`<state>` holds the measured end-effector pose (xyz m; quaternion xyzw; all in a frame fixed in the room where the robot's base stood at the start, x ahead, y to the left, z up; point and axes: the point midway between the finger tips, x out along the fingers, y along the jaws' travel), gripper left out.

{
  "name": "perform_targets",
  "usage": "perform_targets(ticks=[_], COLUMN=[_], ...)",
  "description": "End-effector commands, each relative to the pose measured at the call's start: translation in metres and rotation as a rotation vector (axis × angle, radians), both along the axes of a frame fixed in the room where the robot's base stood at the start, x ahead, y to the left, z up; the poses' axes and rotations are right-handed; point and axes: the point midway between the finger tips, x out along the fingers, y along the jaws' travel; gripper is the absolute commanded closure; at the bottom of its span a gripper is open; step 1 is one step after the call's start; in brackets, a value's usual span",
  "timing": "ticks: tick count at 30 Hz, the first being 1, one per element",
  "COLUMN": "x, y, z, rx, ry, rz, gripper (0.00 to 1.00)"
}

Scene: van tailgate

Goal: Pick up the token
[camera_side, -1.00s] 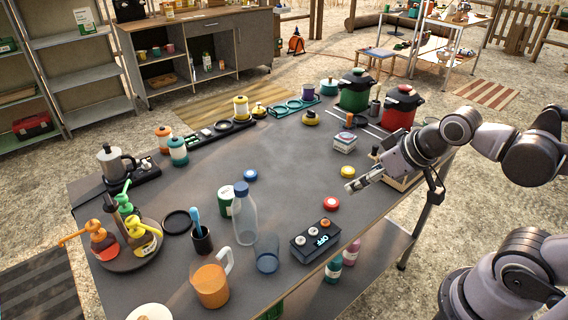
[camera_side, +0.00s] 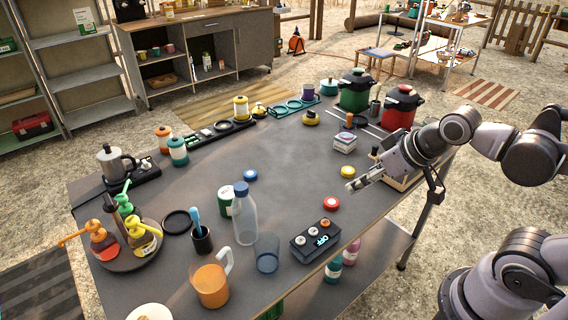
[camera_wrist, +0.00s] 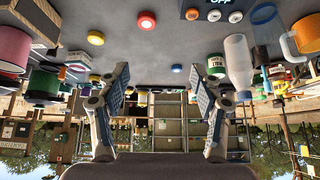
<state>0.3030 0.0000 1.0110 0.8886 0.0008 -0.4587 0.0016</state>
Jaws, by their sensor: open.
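Several small round tokens lie on the grey table. A red token (camera_side: 331,203) sits near the table's right side, and it also shows at the top of the wrist view (camera_wrist: 147,20). A yellow token (camera_side: 347,171) lies just behind my gripper, and it also shows in the wrist view (camera_wrist: 96,38). A blue token (camera_side: 250,175) lies farther left, and it shows in the wrist view (camera_wrist: 176,68) beyond the fingers. My gripper (camera_side: 352,186) is open and empty above the table's right edge; both fingers stand apart in the wrist view (camera_wrist: 160,82).
A small white box (camera_side: 345,142) and a wooden tray (camera_side: 400,180) stand near my gripper. A black switch box (camera_side: 316,240), a clear bottle (camera_side: 244,218) and a glass (camera_side: 267,258) stand toward the front. Pots (camera_side: 401,105) stand at the back right. The table's middle is clear.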

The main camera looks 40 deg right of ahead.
Motion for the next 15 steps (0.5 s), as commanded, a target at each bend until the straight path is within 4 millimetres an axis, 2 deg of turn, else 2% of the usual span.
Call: perform_targets(ticks=[5, 15], x=[0.010, 0.052], y=[-0.003, -0.015], z=[0.003, -0.001], rx=[-0.037, -0.154], ry=[0.055, 0.287], rz=[0.046, 0.271], gripper=[0.35, 0.35])
